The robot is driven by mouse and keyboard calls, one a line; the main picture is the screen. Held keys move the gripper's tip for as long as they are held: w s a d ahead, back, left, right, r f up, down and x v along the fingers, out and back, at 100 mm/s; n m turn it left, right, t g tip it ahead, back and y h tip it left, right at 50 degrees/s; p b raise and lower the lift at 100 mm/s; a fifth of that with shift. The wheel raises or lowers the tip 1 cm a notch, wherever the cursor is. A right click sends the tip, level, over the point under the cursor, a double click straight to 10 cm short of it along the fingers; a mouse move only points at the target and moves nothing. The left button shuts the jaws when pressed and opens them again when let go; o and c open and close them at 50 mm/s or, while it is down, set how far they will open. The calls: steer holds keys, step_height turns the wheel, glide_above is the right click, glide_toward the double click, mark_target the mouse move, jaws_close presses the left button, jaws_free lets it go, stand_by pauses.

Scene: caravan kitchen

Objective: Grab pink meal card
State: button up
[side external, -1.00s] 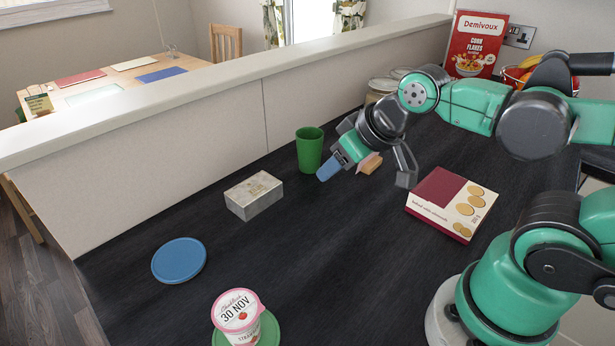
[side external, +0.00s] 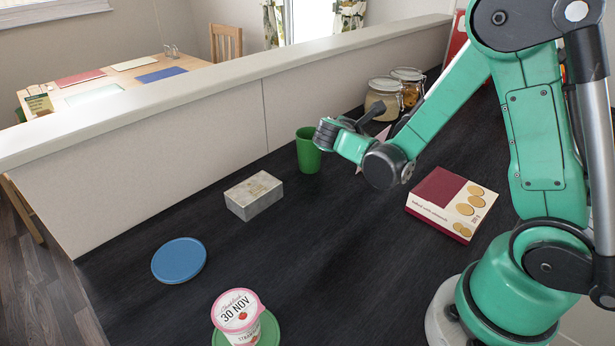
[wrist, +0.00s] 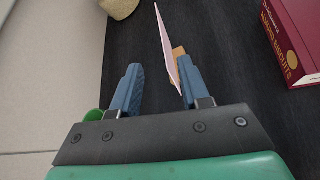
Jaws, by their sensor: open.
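The pink card (wrist: 166,48) stands upright in the wrist view, seen nearly edge-on, with a small wooden block (wrist: 178,52) at its lower part. In the side view only a pale pink piece of the card (side external: 384,133) shows behind my gripper (side external: 348,122). My gripper (wrist: 160,75) is open, with blue-padded fingers. The card's near end reaches between the fingertips, close to the right finger. I cannot tell whether it touches that finger.
A green cup (side external: 308,150) stands just left of my gripper; its edge shows by the left finger (wrist: 94,115). A biscuit box (side external: 452,204) lies to the right. Glass jars (side external: 384,98) stand behind. A metal tin (side external: 254,195) and blue lid (side external: 179,260) lie left.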

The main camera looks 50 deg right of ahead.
mark_target(377, 137)
steer(key=shift+n+g+h, duration=0.3)
steer(key=shift+n+h, duration=0.3)
steer(key=shift+n, duration=0.1)
steer(key=shift+s+x, duration=0.2)
steer(key=shift+x, duration=3.25)
jaws_close()
